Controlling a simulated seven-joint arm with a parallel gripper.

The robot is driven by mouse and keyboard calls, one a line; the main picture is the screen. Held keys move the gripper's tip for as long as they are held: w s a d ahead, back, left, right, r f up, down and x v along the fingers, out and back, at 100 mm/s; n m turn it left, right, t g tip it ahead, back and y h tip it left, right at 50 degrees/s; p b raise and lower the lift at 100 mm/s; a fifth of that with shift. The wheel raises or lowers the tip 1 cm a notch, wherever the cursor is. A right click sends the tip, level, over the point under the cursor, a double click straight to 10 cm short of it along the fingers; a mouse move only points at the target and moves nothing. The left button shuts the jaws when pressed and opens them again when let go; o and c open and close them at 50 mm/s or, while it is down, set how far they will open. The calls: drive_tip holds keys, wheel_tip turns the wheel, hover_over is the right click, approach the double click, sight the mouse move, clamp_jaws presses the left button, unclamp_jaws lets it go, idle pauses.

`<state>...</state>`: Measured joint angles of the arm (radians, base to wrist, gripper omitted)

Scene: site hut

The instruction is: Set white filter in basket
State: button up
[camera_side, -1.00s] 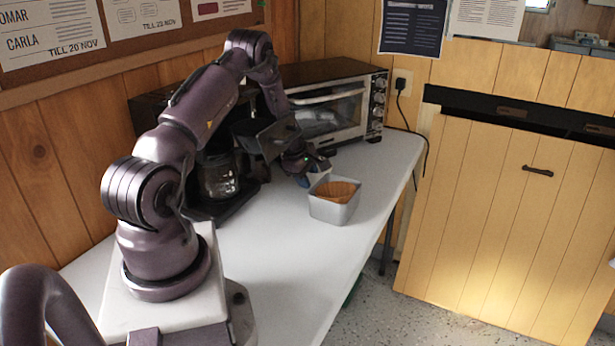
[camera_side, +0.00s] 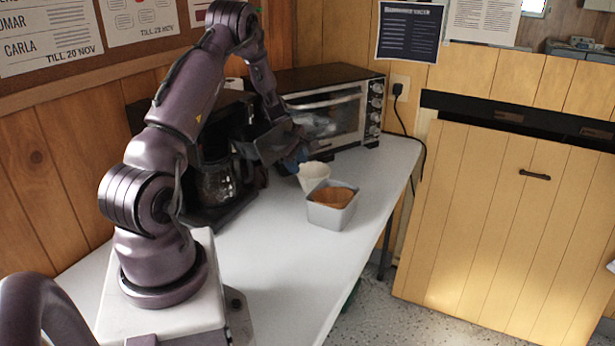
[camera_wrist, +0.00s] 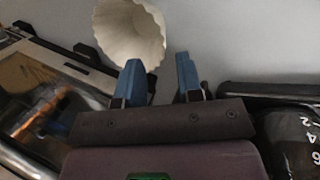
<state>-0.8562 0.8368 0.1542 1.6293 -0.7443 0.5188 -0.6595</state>
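A white, fluted cone-shaped filter (camera_side: 313,175) stands at the back left of a grey metal tin (camera_side: 329,217); I cannot tell whether they touch. A brown filter (camera_side: 334,196) lies in the tin. My gripper (camera_side: 296,163) is just behind and above the white filter. A separate basket cannot be made out.
A coffee maker with a glass jug (camera_side: 217,183) stands to the left of my gripper. A toaster oven (camera_side: 330,110) stands behind it against the wall. The white table (camera_side: 270,260) is clear in front of the tin; its right edge is close to the tin.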

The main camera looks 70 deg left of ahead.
drive_tip(key=w+d+r+m+g+y, duration=0.25)
drive_tip(key=w+d+r+m, duration=0.4)
drive_tip(key=m, duration=0.65)
drive_tip(key=shift+w+a+f+m+y, duration=0.4)
drive_tip(key=shift+a+f+m, duration=0.55)
drive_tip(key=shift+f, duration=0.75)
drive_tip(key=shift+w+a+f+m+y, duration=0.25)
drive_tip(key=shift+w+a+f+m, duration=0.65)
drive_tip(key=shift+f, duration=0.85)
drive_tip(key=shift+w+a+f+m+y, duration=0.3)
drive_tip(key=shift+a+f+m, duration=0.35)
drive_tip(key=shift+a+f, duration=0.85)
drive_tip(key=shift+d+f, duration=0.15)
drive_tip(key=shift+d, duration=0.15)
clamp_jaws()
